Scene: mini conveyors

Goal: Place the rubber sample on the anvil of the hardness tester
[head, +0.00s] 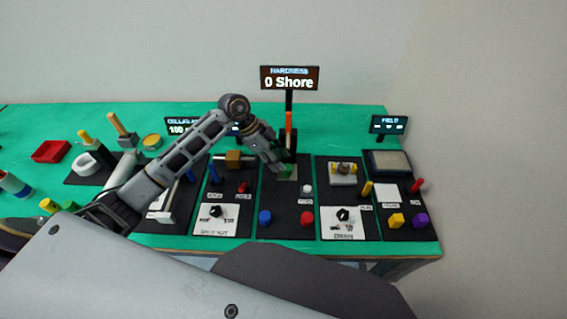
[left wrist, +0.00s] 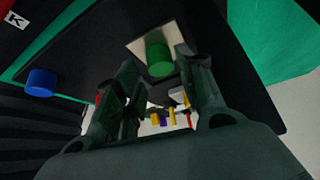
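The hardness tester (head: 289,120) stands at the middle back with its dark column and a display (head: 290,78) reading 0 Shore. A green cylinder (head: 288,169), apparently the rubber sample, is at the pale anvil plate (head: 293,179) at its foot. In the left wrist view the green cylinder (left wrist: 158,60) stands over the pale plate (left wrist: 146,44), just beyond my fingertips. My left gripper (head: 279,163) is close beside it; in the wrist view its fingers (left wrist: 160,72) are spread apart with no object clamped between them. Whether the cylinder touches the plate is hard to tell. My right gripper is out of view.
In front of the tester are a blue knob (head: 265,217), a red knob (head: 307,218) and a white knob (head: 306,190). Other black stations flank it left and right, including a brown block (head: 234,159) and a grey-topped box (head: 388,163). A red tray (head: 52,151) is far left.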

